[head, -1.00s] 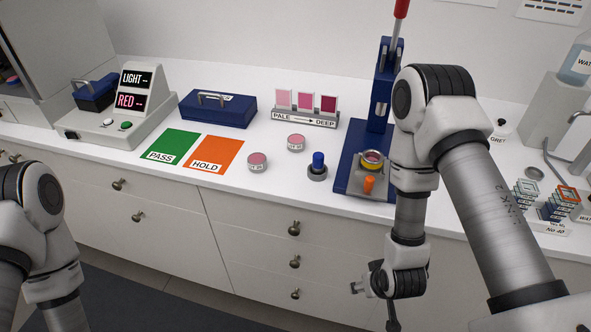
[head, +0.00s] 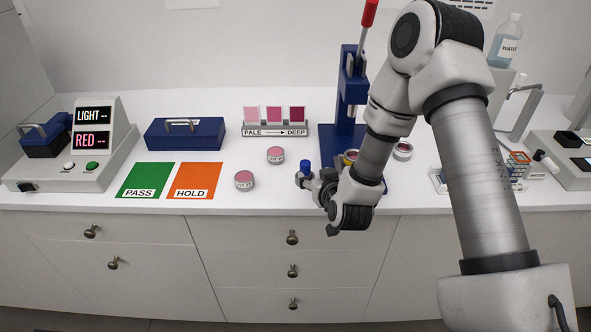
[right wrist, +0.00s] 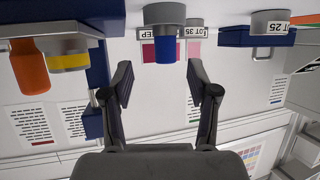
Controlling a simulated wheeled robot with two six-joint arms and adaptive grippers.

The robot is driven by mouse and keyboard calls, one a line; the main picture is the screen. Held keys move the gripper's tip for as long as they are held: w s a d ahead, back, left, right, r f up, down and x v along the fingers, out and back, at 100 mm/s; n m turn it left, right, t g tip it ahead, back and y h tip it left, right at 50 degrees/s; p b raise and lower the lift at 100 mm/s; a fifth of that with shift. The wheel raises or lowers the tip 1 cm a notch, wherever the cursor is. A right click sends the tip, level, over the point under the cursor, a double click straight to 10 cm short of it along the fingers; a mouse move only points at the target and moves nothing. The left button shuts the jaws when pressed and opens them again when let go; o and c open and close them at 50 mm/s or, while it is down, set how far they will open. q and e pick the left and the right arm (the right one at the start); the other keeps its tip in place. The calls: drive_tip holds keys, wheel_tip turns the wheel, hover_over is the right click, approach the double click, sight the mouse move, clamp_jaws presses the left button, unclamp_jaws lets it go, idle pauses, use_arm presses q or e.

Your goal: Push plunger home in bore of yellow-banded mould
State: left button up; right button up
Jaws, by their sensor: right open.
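The plunger (head: 305,165) has a blue top and stands upright in a grey round base at the front of the counter. It also shows in the right wrist view (right wrist: 165,48), which is upside down. My right gripper (head: 304,181) is low beside it. In the right wrist view its two fingers (right wrist: 158,75) are apart, with the plunger ahead of the gap; contact cannot be told. The yellow-banded mould (head: 350,155) sits on the blue press, mostly hidden behind my right arm; its yellow band shows in the wrist view (right wrist: 68,61). My left gripper is out of view.
The blue press (head: 351,95) with a red-tipped lever stands behind my right arm. Two pink-topped jars (head: 244,180) (head: 276,155) stand left of the plunger. Green PASS (head: 146,178) and orange HOLD (head: 196,178) mats lie farther left.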

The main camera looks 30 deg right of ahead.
sight(307, 168)
drive_tip(key=shift+w+a+r, duration=0.1)
drive_tip(key=shift+w+r, duration=0.1)
drive_tip(key=shift+w, duration=0.6)
drive_tip(key=p+x, duration=0.2)
drive_tip(key=x, duration=0.3)
drive_tip(key=shift+w+f, duration=0.1)
drive_tip(key=shift+w, duration=0.1)
drive_tip(key=shift+w+f, duration=0.2)
drive_tip(key=shift+w, duration=0.15)
drive_tip(key=shift+s+r, duration=0.1)
drive_tip(key=shift+s, duration=0.05)
drive_tip(key=c, duration=0.4)
clamp_jaws()
